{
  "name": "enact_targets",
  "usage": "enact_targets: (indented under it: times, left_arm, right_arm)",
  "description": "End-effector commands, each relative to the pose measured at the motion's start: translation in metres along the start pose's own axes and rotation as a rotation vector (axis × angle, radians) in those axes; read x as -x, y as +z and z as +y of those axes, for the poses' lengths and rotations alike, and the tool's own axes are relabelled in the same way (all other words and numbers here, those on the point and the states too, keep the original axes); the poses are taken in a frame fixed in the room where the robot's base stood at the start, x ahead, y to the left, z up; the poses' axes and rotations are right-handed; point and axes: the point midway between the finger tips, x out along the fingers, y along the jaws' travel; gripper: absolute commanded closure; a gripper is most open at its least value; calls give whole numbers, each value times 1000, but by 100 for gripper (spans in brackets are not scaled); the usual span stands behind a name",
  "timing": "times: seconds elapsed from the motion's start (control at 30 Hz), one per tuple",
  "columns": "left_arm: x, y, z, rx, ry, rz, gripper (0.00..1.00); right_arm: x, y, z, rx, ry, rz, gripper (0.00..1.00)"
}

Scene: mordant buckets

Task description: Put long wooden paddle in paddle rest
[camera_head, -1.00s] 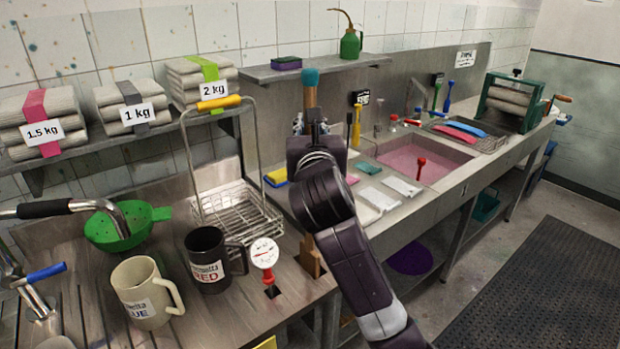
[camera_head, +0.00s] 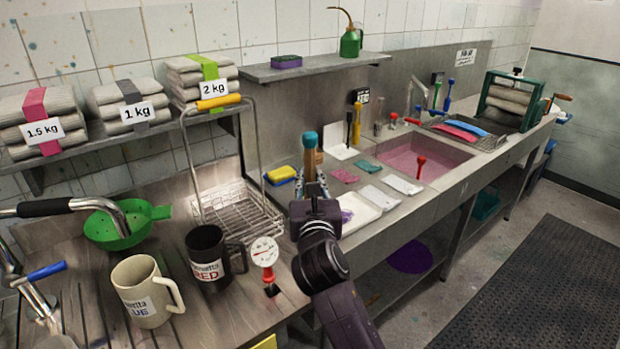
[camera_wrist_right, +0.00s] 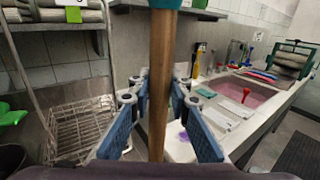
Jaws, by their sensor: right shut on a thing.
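The long wooden paddle (camera_head: 312,160) stands roughly upright in my right gripper (camera_head: 310,190), its teal top end above the fingers. In the right wrist view its round wooden shaft (camera_wrist_right: 161,70) runs between the blue-padded fingers of the right gripper (camera_wrist_right: 160,95), which is shut on it. The paddle's lower end is hidden behind my gripper and arm. I cannot pick out the paddle rest for sure; my right arm covers part of the counter edge. My left gripper is not in view.
A wire basket (camera_head: 238,218), a red-knobbed dial gauge (camera_head: 265,252), a black mug (camera_head: 206,262) and a cream mug (camera_head: 143,292) stand left of my right arm. A white tray (camera_head: 368,212) and a pink-filled sink (camera_head: 420,157) lie to the right.

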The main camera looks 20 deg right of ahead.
Motion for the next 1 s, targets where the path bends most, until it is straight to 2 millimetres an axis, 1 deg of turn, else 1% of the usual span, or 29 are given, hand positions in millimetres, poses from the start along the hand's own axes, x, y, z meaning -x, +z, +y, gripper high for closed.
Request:
enact_targets:
  times: [0.07, 0.17, 0.2, 0.33, 0.57, 0.67, 0.77, 0.87, 1.0]
  left_arm:
    - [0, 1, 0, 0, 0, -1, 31]
    - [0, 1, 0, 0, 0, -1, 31]
    - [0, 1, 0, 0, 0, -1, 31]
    - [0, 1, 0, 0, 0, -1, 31]
    - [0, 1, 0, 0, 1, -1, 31]
    - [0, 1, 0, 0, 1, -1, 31]
    - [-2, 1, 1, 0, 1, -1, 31]
    - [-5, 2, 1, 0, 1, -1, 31]
    - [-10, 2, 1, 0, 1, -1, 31]
  right_arm:
    - [0, 2, 0, 0, 0, -3, 100]
    - [0, -1, 0, 0, 0, -2, 100]
    - [0, -2, 0, 0, 0, 0, 79]
    - [0, -2, 0, 0, 0, 1, 65]
    - [0, -2, 0, 0, 0, 0, 65]
    - [0, 1, 0, -1, 0, -1, 65]
    - [9, -1, 0, 1, 1, 0, 65]
    - [25, -1, 0, 1, 1, -1, 65]
    - [54, -2, 0, 0, 2, -1, 65]
